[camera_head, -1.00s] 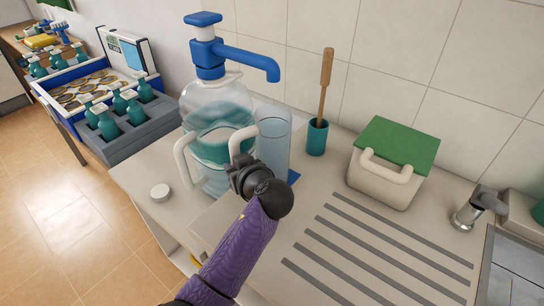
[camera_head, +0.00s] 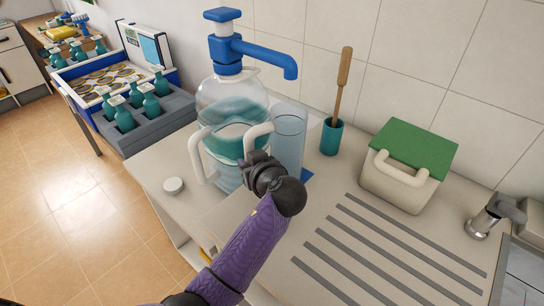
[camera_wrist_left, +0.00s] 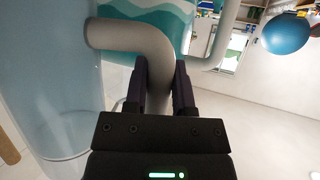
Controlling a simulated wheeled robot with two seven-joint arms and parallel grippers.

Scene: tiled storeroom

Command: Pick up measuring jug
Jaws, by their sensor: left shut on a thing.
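The measuring jug (camera_head: 289,140) is a tall clear bluish cylinder with a pale grey handle on its left side. It stands upright on the counter, partly over a blue patch. My left gripper (camera_head: 258,165) is at the handle, its fingers shut on it. In the left wrist view the gripper (camera_wrist_left: 160,85) has a finger on each side of the curved handle (camera_wrist_left: 135,38), and the clear jug wall (camera_wrist_left: 50,90) fills the left. The gripper hides the handle's lower part in the head view. My right gripper is out of view.
A brush in a teal cup (camera_head: 331,137) and a green-lidded box (camera_head: 408,165) stand to the right. A round white cap (camera_head: 173,186) lies at left. The grooved drainboard is clear.

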